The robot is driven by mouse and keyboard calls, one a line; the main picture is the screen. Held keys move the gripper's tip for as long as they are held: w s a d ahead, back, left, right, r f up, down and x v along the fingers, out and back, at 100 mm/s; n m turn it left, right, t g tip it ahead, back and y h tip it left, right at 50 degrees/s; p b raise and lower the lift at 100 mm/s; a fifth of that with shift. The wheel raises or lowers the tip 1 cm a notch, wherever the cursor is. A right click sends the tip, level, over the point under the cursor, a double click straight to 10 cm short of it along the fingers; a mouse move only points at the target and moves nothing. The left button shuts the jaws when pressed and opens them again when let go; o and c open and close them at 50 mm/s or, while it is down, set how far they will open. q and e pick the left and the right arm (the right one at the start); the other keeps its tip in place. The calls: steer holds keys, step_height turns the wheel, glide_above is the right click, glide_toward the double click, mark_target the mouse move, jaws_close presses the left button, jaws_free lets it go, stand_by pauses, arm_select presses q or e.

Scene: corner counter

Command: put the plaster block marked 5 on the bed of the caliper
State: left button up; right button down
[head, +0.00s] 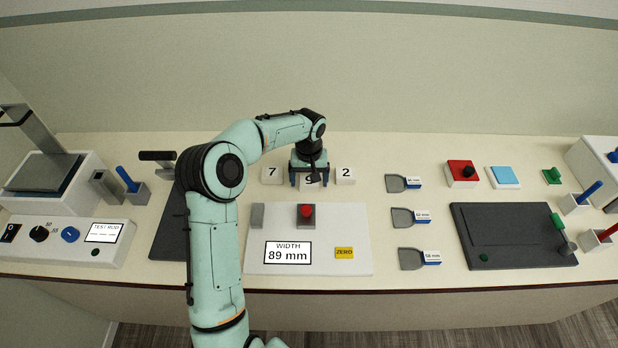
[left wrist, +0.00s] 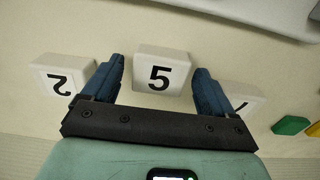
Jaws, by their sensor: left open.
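The plaster block marked 5 (left wrist: 161,58) is white and sits between and just beyond the fingertips of my open left gripper (left wrist: 158,76) in the left wrist view. In the head view the left gripper (head: 309,182) is over this block, in the middle of a row of three, and hides most of it. The caliper (head: 340,225) is a white plate in front of the row. It has a grey jaw (head: 257,217), a grey piece with a red knob (head: 306,211), and a display reading WIDTH 89 mm (head: 288,252). Its bed looks empty. My right gripper is out of view.
Block 7 (head: 272,175) and block 2 (head: 345,175) stand close on either side. Several scrapers (head: 410,217) lie right of the caliper, beside a dark plate (head: 510,235). A red button box (head: 461,173) stands behind them. My left arm covers part of another dark plate (head: 168,235).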

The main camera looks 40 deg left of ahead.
arm_select(q)
step_height(320, 180, up, 11)
steer(key=p, duration=0.1)
steer(key=shift+r, duration=0.6)
steer(key=shift+c, duration=0.6)
steer(key=m+t+h+b, duration=0.3)
steer(key=m+b, duration=0.1)
steer(key=m, duration=1.4)
glide_toward(305, 178)
steer(key=shift+h, duration=0.3)
steer(key=x, duration=0.4)
steer(key=shift+w+a+f, duration=0.1)
steer(key=shift+a+f, duration=0.15)
steer(key=shift+f, duration=0.05)
steer(key=x, duration=0.2)
steer(key=d+x, duration=0.1)
steer(key=x, duration=0.1)
steer(key=shift+d+f, duration=0.1)
steer(key=shift+w+d+f, duration=0.1)
steer(key=shift+w+f, duration=0.05)
steer(key=shift+f, duration=0.4)
steer(key=shift+r, duration=0.1)
steer(key=c, duration=1.3)
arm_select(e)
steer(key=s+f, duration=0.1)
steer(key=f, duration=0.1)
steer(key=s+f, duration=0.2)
